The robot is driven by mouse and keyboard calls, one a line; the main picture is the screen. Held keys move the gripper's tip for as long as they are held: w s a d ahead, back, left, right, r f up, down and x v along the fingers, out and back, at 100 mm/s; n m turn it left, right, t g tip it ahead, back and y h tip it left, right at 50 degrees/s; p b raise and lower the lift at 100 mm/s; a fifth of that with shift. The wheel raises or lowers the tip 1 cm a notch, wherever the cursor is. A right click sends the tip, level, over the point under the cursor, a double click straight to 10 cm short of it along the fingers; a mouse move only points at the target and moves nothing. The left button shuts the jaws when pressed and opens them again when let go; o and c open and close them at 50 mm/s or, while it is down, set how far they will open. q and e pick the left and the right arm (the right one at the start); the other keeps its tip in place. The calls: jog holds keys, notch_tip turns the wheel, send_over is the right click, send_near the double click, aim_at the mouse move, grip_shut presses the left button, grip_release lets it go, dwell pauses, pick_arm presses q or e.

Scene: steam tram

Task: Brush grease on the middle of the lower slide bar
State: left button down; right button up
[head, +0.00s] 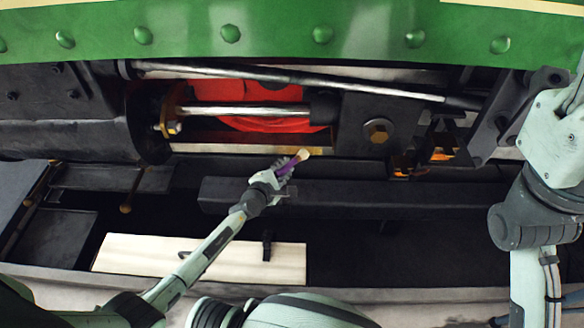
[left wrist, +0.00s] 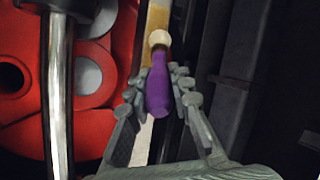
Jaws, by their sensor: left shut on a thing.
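My left gripper (head: 277,174) is shut on the purple handle of a brush (head: 287,167). The brush's pale head points up and right, at the lower slide bar (head: 225,149). In the left wrist view, the gripper fingers (left wrist: 157,95) close on both sides of the brush (left wrist: 158,82). Its round pale end overlaps the lower slide bar (left wrist: 141,143); I cannot tell if it touches. The bar shows yellowish-brown just beyond the brush head, and bare pale metal nearer. The brush tip hides part of the bar. My right arm stands at the right; its gripper is out of view.
A shiny piston rod (head: 245,111) runs above the bar, before a red wheel (head: 262,93). A dark crosshead block (head: 375,122) is right of it. A dark beam (head: 350,195) lies below. A pale board (head: 215,258) lies lower, partly behind my left arm.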

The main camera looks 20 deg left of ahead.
pick_arm(q)
jog(key=s+a+b, duration=0.4)
jog(key=a+b, duration=0.1)
jog(key=a, duration=1.1)
jog(key=shift+b, duration=0.35)
dwell(0.8)
jog(key=s+d+p, duration=0.1)
jog(key=s+p, duration=0.1)
jog(key=s, duration=0.4)
jog(key=shift+d, duration=0.35)
